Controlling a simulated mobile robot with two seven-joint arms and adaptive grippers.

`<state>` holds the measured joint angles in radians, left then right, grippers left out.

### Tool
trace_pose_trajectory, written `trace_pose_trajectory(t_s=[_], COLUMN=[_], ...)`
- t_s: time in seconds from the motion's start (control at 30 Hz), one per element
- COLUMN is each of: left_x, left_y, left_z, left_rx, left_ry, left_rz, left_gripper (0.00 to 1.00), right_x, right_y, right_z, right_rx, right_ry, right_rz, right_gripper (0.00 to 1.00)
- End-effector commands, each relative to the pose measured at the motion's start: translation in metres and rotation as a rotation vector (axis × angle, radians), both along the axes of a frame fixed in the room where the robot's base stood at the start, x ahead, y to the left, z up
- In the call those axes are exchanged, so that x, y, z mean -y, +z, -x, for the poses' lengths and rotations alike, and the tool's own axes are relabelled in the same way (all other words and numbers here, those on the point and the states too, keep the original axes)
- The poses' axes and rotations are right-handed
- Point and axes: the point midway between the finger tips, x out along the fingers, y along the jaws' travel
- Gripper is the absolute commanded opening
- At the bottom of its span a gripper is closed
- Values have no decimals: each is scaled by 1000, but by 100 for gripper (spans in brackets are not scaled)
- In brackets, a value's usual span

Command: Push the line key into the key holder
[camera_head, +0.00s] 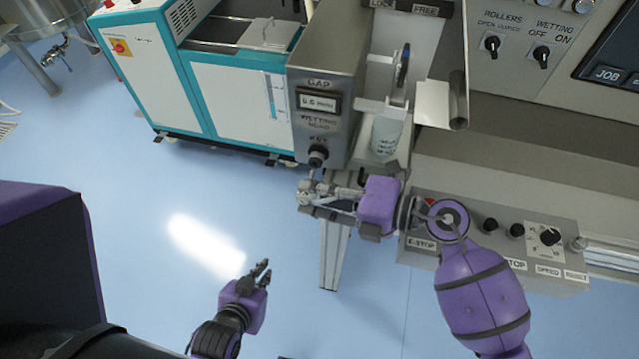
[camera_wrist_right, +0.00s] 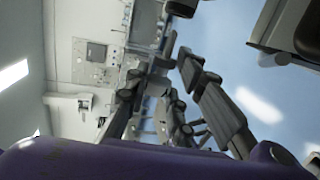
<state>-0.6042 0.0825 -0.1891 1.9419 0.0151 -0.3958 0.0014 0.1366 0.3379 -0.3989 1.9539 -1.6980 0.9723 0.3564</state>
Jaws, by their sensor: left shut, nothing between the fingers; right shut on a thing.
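The key holder (camera_head: 317,157) is a dark round lock under the KEY label, low on the front of the grey wetting head box. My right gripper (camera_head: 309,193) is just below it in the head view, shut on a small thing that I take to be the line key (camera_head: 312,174). Only a thin bit of the key shows between the fingers and the holder; whether it touches the holder I cannot tell. The right gripper's fingers also show in the right wrist view (camera_wrist_right: 163,75). My left gripper (camera_head: 263,272) is shut and empty, low over the blue floor.
The grey wetting head box (camera_head: 318,125) has a gap display. A white cup-like container (camera_head: 386,135) stands right of it. A control box (camera_head: 485,235) with an E-stop and knobs lies beside my right arm. A teal and white cabinet (camera_head: 235,105) stands behind. Open floor surrounds my left gripper.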

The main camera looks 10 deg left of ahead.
Motion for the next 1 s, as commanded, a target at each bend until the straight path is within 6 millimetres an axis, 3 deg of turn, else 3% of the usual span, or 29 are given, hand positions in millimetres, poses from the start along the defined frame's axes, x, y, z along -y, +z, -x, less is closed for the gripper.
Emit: trace_pose_trajectory(t_s=[1.0], left_x=[-1], left_y=[-3], left_z=[3], left_rx=[-7], left_ry=[-3], left_rz=[-3], left_gripper=[0], right_x=[1], right_y=[0], right_z=[-19], right_rx=[1], right_ry=[0], right_rz=[0], right_gripper=[0])
